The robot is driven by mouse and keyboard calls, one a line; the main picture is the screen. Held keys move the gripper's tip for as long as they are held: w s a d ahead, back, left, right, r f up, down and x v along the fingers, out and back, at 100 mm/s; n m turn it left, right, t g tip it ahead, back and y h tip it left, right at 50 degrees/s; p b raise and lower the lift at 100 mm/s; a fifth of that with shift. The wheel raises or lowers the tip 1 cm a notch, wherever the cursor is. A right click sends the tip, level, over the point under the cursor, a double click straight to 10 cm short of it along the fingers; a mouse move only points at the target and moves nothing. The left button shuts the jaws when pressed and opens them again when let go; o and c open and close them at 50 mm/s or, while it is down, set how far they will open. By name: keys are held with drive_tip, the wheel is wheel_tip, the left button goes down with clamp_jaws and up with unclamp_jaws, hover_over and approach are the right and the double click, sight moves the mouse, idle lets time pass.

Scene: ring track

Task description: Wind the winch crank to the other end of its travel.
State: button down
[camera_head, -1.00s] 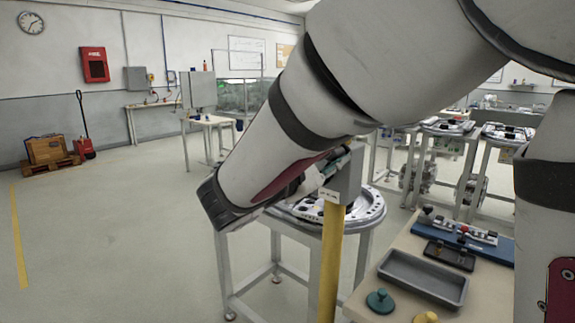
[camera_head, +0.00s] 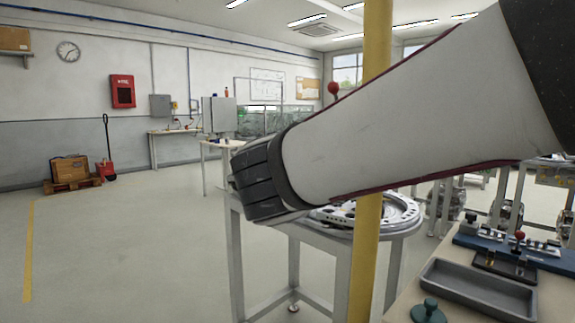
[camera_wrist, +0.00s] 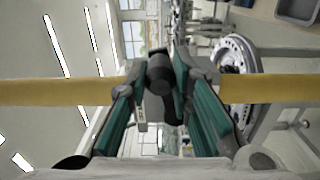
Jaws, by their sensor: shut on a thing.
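The winch stands on a yellow post (camera_head: 366,255), which runs up past the top of the head view. The post crosses the wrist view sideways (camera_wrist: 60,92). In the wrist view, my gripper (camera_wrist: 160,82) has its teal-sided fingers closed on the dark rounded crank handle (camera_wrist: 159,66). The grey winch housing (camera_wrist: 153,108) shows just behind the handle, partly covered by the fingers. In the head view my arm hides the gripper, the crank and the housing, so the crank's angle cannot be told there.
A red ball knob (camera_head: 333,88) shows above my arm, left of the post. A round metal fixture on a stand (camera_head: 398,215) is behind the post. A bench at right holds a grey tray (camera_head: 478,290) and a teal knob (camera_head: 429,311).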

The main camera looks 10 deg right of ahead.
drive_tip(key=shift+s+d+f+m+b, duration=0.1)
drive_tip(key=shift+f+m+b, duration=0.65)
drive_tip(key=shift+b, duration=0.5)
drive_tip(key=c, duration=1.4)
unclamp_jaws()
drive_tip(key=shift+r, duration=0.1)
drive_tip(key=shift+v, duration=3.75)
